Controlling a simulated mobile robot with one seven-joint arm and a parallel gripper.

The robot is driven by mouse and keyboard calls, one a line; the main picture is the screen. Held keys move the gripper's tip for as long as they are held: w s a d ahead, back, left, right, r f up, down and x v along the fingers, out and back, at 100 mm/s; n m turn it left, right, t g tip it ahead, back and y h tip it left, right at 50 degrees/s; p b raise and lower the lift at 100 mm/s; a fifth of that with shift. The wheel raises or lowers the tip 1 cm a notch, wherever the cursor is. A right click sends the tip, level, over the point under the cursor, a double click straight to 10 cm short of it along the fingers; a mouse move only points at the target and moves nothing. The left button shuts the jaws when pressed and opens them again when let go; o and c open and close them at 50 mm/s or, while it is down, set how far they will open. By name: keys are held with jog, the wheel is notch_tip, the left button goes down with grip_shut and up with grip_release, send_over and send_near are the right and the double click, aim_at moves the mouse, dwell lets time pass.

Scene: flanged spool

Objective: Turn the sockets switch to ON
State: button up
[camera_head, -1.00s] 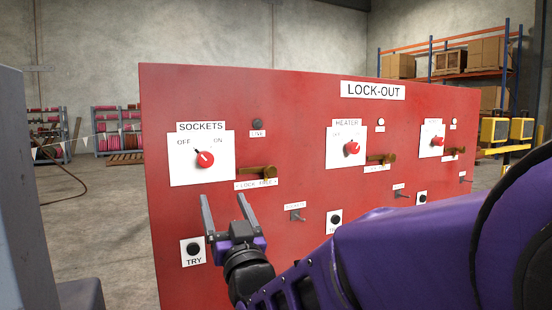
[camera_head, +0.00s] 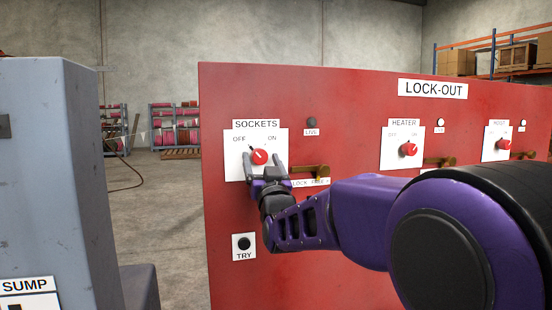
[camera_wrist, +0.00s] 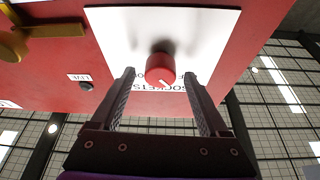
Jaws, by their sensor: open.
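The sockets switch is a round red knob (camera_head: 259,157) on a white plate (camera_head: 235,170) marked OFF at left and ON at right. Its pointer leans up and left, toward OFF. My gripper (camera_head: 262,160) is open, with one finger on each side of the knob in the head view. In the wrist view the knob (camera_wrist: 160,68) shows between and beyond the open fingertips (camera_wrist: 160,76), with a gap visible on both sides. I cannot tell how deep the fingers reach around it.
The knob is on a red LOCK-OUT panel (camera_head: 340,90). A dark LIVE lamp (camera_head: 311,122) and a brass lock piece (camera_head: 312,170) are to its right. A TRY button (camera_head: 244,243) is below. Heater (camera_head: 408,149) and hoist (camera_head: 503,144) knobs are farther right. A grey cabinet (camera_head: 50,170) stands at left.

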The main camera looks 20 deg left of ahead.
jog(key=shift+x, duration=0.85)
grip_shut()
